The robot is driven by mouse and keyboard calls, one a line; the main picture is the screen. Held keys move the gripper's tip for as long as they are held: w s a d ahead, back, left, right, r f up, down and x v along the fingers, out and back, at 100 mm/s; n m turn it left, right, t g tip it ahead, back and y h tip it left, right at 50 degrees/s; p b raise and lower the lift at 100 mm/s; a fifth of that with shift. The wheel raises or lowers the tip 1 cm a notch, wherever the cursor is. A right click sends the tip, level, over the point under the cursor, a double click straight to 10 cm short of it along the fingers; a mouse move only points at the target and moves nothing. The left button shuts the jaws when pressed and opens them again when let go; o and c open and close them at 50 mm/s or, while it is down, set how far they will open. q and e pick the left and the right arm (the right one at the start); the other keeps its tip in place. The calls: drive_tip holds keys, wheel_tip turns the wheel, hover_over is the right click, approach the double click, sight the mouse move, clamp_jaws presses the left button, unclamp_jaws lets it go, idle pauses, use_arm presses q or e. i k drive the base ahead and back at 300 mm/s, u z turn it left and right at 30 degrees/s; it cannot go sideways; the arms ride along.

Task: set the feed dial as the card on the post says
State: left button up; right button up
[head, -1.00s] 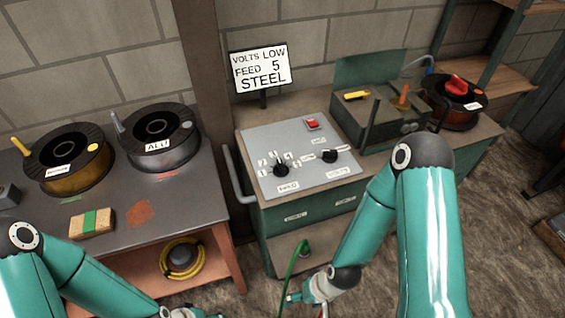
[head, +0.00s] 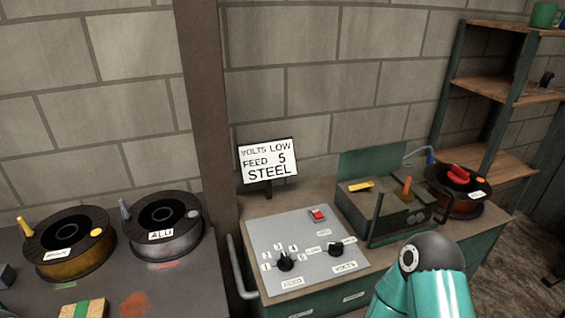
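The card (head: 268,162) on the short post reads VOLTS LOW, FEED 5, STEEL. It stands behind the grey control panel (head: 303,281) on the green cabinet. The feed dial (head: 285,263) is a black knob at the panel's left, with numbers around it and a label below; its exact pointer setting is too small to tell. The volts dial (head: 335,249) is a black knob to its right. A red switch (head: 318,215) sits at the panel's top. One of my arms shows at the bottom right, in front of the cabinet. Neither gripper is in view.
Two wire spools, one brown (head: 70,246) and one labelled ALU (head: 160,226), stand on the left table. An open green box (head: 385,212) and a red-topped spool (head: 457,190) stand right of the panel. A metal handle (head: 238,268) sticks out at the cabinet's left.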

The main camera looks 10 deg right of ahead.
sight(285, 264)
drive_tip(key=z, duration=3.1)
drive_tip(key=i, duration=0.1)
drive_tip(key=u, duration=4.25)
drive_tip(key=k, duration=0.95)
drive_tip(key=z, duration=0.5)
drive_tip(key=i, duration=1.05)
drive_tip(key=z, duration=0.05)
